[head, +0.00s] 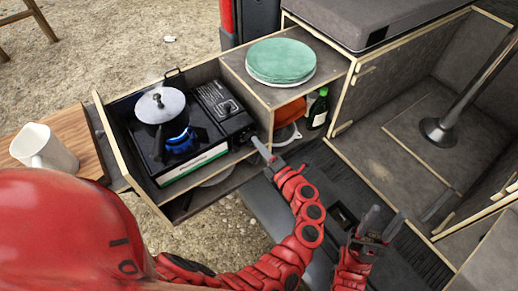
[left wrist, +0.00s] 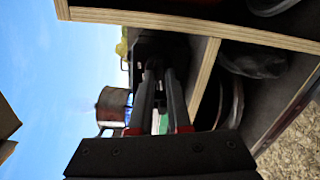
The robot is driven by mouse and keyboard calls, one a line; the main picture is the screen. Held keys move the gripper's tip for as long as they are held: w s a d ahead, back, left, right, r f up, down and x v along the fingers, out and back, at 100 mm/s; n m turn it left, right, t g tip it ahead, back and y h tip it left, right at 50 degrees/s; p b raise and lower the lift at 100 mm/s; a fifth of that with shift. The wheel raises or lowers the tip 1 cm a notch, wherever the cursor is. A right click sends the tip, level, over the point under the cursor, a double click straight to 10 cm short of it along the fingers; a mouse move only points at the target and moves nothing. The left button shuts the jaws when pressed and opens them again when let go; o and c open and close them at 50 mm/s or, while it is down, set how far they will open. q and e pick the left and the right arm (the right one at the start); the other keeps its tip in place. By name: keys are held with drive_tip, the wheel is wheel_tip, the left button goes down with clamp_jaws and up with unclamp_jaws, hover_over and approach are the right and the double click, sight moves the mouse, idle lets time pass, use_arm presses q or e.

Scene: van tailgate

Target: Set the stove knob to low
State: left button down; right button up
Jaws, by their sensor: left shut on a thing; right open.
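The black camping stove (head: 205,130) sits in the pull-out box at the left, with a lidded pot (head: 160,106) over a lit blue flame (head: 182,141). My left gripper (head: 258,144) is at the stove's right end, shut on the stove knob. The fingers largely hide the knob in the head view, so its setting cannot be read. In the left wrist view the two fingers (left wrist: 160,78) reach to the dark end of the stove, and the pot (left wrist: 112,106) shows beyond. My right gripper (head: 372,226) is open and empty, low at the right.
A wooden shelf edge (left wrist: 190,22) runs close beside the left fingers. Green plates (head: 280,61) lie on top of the cabinet, and a dark bottle (head: 318,108) stands in the compartment below.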

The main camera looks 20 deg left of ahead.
use_arm(q)
drive_tip(key=shift+m+p, duration=3.4)
drive_tip(key=shift+m, duration=3)
drive_tip(key=shift+f, duration=0.1)
drive_tip(key=c, duration=0.9)
unclamp_jaws()
drive_tip(key=shift+o, duration=0.2)
drive_tip(key=shift+d, duration=0.1)
